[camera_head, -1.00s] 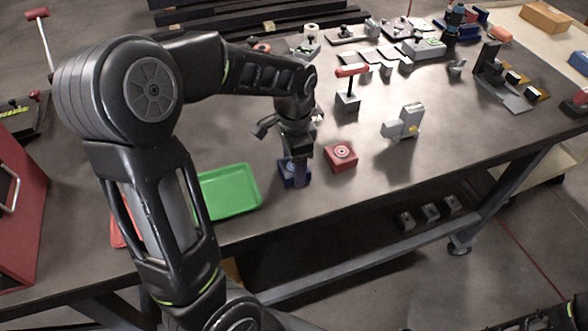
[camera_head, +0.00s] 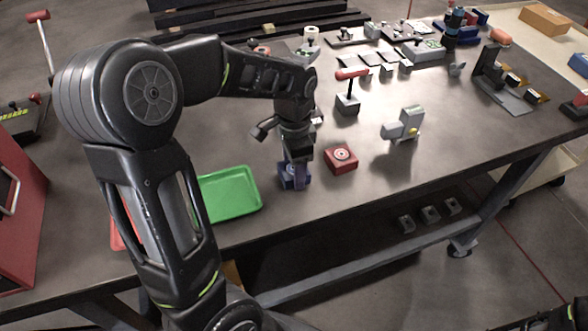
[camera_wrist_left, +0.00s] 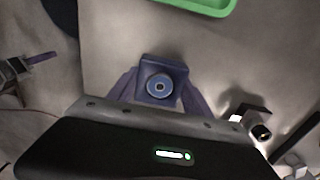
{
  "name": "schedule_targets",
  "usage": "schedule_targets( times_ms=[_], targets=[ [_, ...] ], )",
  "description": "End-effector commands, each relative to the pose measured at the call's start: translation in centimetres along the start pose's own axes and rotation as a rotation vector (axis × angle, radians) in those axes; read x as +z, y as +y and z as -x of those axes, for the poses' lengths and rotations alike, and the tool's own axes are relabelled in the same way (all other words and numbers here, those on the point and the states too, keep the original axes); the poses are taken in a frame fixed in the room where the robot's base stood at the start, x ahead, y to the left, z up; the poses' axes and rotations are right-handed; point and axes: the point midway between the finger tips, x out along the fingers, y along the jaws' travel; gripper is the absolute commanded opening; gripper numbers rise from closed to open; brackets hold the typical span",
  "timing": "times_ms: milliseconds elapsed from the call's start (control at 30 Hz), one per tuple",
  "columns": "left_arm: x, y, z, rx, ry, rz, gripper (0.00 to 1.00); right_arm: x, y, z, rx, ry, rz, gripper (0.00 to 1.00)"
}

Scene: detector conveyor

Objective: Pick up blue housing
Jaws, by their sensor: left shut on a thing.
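The blue housing (camera_head: 287,179) is on the dark table between the green tray and the red housing. In the left wrist view the blue housing (camera_wrist_left: 161,79) shows a round socket with a pale ring. My left gripper (camera_head: 296,176) points down over it and is shut on it, with one finger on each side in the left wrist view (camera_wrist_left: 160,88). I cannot tell whether the housing is touching the table or slightly lifted. My right gripper is not clearly in view; only a dark part of my body shows at the lower right corner.
A green tray (camera_head: 228,193) lies just left of the blue housing. A red housing (camera_head: 341,159) sits close on its right. A red-handled clamp (camera_head: 348,102) and a grey fixture (camera_head: 403,125) stand further right. The table's front edge is near.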

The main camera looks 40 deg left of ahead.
Motion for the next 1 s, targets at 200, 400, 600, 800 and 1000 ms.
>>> schedule_targets(
  times_ms=[200,400,600,800,1000],
  targets=[
    [-0.1,-0.1,2.1,-0.004,0.005,-0.001,0.0,0.0,0.1,-0.3,-0.001,0.001,0.0,0.0],
    [-0.1,-0.1,5.8,-0.005,0.005,0.0,0.0,-0.1,0.2,-0.6,-0.002,0.002,0.001,0.0],
    [-0.1,-0.1,9.1,-0.004,0.005,0.0,0.0,-0.1,0.2,-0.8,-0.003,0.003,0.002,0.0],
    [-0.1,0.0,10.1,-0.002,0.002,-0.001,0.0,-0.1,0.2,-0.9,-0.003,0.003,0.002,0.0],
    [-0.1,0.0,10.0,-0.002,0.002,-0.001,0.0,-0.1,0.2,-0.8,-0.003,0.003,0.002,0.0]
  ],
)
